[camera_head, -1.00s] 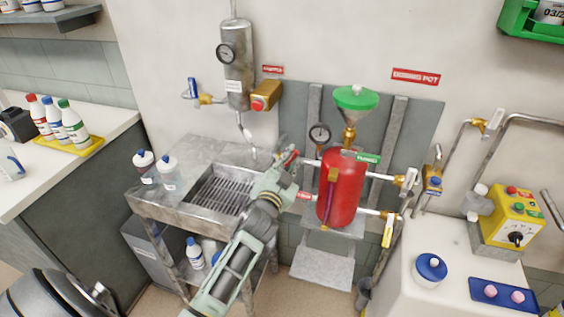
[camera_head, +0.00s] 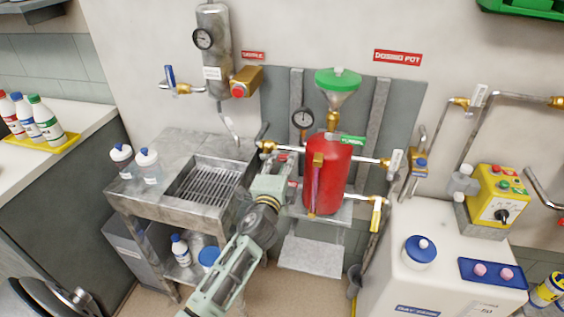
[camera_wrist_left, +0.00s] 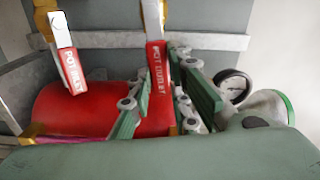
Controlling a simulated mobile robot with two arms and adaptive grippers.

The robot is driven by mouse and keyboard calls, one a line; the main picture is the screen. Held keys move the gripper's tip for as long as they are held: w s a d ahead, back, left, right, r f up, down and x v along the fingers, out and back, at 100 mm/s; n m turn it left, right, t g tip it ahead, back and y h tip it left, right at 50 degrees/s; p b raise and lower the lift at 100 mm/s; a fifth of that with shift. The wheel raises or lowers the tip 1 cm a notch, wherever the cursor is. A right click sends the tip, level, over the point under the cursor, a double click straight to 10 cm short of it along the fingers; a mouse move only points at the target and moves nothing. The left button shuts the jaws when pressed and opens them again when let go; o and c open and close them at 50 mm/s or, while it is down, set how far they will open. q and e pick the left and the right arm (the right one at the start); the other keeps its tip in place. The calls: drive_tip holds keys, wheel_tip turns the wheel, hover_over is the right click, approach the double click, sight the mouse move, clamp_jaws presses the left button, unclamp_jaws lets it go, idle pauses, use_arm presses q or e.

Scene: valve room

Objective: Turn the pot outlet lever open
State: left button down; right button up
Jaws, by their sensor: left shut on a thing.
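The red dosing pot (camera_head: 328,172) stands at the centre of the head view, with a green funnel (camera_head: 338,80) on top. Its body also shows in the left wrist view (camera_wrist_left: 75,105). My left gripper (camera_head: 285,163) is at the pot's left side, near the upper pipe. In the left wrist view its green fingers (camera_wrist_left: 165,105) lie either side of a red lever (camera_wrist_left: 158,70) and are shut on it. Its lettering seems to read POT OUTLET but is unclear. A second red lever (camera_wrist_left: 72,68), marked POT, is apart to the left. My right gripper is not in view.
A pressure gauge (camera_head: 303,118) sits close above the gripper. A metal sink bench (camera_head: 160,170) with bottles stands to the left.

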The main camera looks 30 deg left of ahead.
use_arm(q)
drive_tip(key=shift+d+f+m, duration=0.1)
drive_tip(key=shift+f+m, duration=0.45)
drive_tip(key=shift+m, duration=0.25)
drive_tip(key=c, duration=1.6)
unclamp_jaws()
drive_tip(key=shift+s, duration=0.1)
drive_tip(key=v, duration=1.1)
drive_tip(key=shift+s, duration=0.4)
drive_tip(key=shift+f, duration=0.1)
